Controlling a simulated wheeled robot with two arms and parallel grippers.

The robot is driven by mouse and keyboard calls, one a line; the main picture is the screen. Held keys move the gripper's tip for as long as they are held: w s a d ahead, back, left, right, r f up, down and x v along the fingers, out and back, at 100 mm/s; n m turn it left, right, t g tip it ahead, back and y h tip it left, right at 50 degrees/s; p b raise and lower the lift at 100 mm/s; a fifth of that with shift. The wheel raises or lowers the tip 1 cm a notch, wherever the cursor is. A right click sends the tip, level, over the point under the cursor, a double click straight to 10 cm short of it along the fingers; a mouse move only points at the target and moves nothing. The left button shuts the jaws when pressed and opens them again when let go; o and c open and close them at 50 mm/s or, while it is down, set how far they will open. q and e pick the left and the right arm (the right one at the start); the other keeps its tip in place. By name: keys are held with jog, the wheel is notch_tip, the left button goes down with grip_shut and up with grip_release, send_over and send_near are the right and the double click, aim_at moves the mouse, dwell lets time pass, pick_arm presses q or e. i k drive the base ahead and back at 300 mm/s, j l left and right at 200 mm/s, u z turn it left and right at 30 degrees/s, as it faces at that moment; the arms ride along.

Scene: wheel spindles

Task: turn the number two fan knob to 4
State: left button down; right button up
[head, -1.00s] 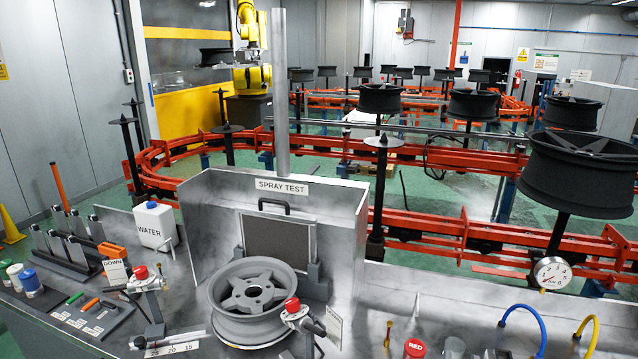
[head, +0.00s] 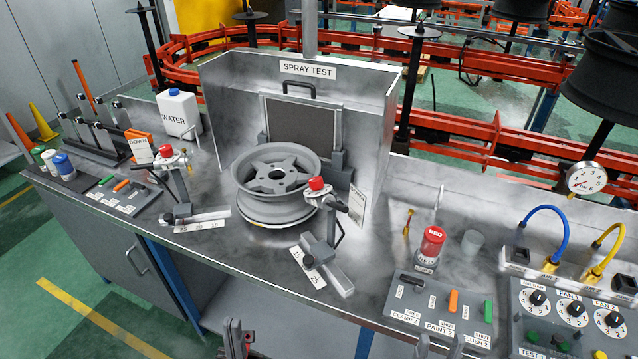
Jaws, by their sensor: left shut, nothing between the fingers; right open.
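The FAN 2 knob (head: 612,319) is a black knob on a white numbered dial, at the right end of the control panel (head: 517,318). The FAN 1 knob (head: 573,309) and another similar knob (head: 537,298) sit to its left. The FAN 2 pointer setting is too small to read. My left gripper (head: 236,337) is shut and empty at the bottom edge, in front of the bench, far left of the knobs. My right gripper (head: 452,347) is open at the bottom edge, partly cut off, left of the panel and apart from the knobs.
Blue and yellow hoses (head: 545,232) and a pressure gauge (head: 586,178) stand behind the knobs. The spray booth with a grey wheel (head: 276,180) fills the bench middle.

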aim_at(614, 320)
jog(key=z, duration=0.4)
jog(key=l+z, duration=0.1)
jog(key=z, duration=0.3)
jog(key=l+z, duration=0.1)
jog(key=z, duration=0.7)
jog(key=l, duration=0.1)
